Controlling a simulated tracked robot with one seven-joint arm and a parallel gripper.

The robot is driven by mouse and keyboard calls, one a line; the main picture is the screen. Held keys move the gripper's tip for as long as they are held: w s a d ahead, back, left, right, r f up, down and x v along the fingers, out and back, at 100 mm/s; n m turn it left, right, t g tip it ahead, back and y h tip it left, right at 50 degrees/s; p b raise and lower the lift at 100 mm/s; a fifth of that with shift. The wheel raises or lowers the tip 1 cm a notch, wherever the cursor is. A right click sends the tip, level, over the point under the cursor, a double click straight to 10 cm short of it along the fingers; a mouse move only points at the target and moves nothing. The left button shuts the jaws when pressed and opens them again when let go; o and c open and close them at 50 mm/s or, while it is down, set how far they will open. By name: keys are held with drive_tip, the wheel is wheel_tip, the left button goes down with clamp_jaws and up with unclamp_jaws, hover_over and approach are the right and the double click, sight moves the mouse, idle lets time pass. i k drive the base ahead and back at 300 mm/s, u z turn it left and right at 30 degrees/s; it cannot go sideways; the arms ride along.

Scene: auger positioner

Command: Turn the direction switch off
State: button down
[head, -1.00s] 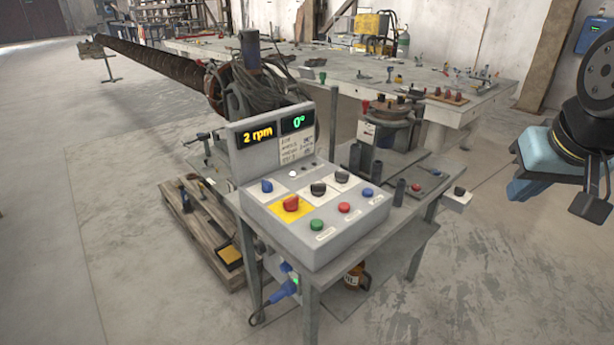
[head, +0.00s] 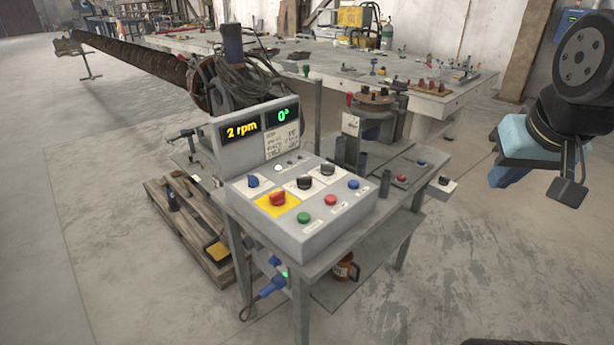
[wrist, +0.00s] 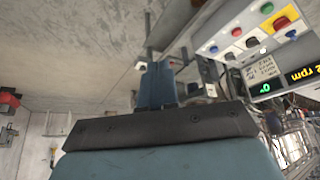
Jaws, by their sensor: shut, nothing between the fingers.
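The control box (head: 290,235) stands on a metal stand in the head view. Its sloped face carries two black knobs, a left one (head: 304,183) and a right one (head: 328,170), on white plates. A blue knob (head: 253,181) and a red knob (head: 277,198) on a yellow plate are beside them. The labels are too small to read, so I cannot tell which knob is the direction switch. In the wrist view the box face (wrist: 232,45) appears at the upper right. My gripper (wrist: 157,85) is shut and empty, apart from the box.
The displays read "2 rpm" (head: 240,130) and "0°" (head: 283,115). A round fixture (head: 375,105) and upright tubes stand behind the box. A pallet (head: 190,235) lies left of the stand, and a long workbench (head: 440,100) is behind.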

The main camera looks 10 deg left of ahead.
sight(303, 183)
drive_tip(key=k, duration=1.3)
drive_tip(key=u, duration=0.7)
drive_tip(key=i, duration=1.9)
drive_tip(key=z, duration=0.55)
drive_tip(key=k, duration=0.85)
drive_tip(key=z, duration=0.2)
drive_tip(key=i, duration=0.6)
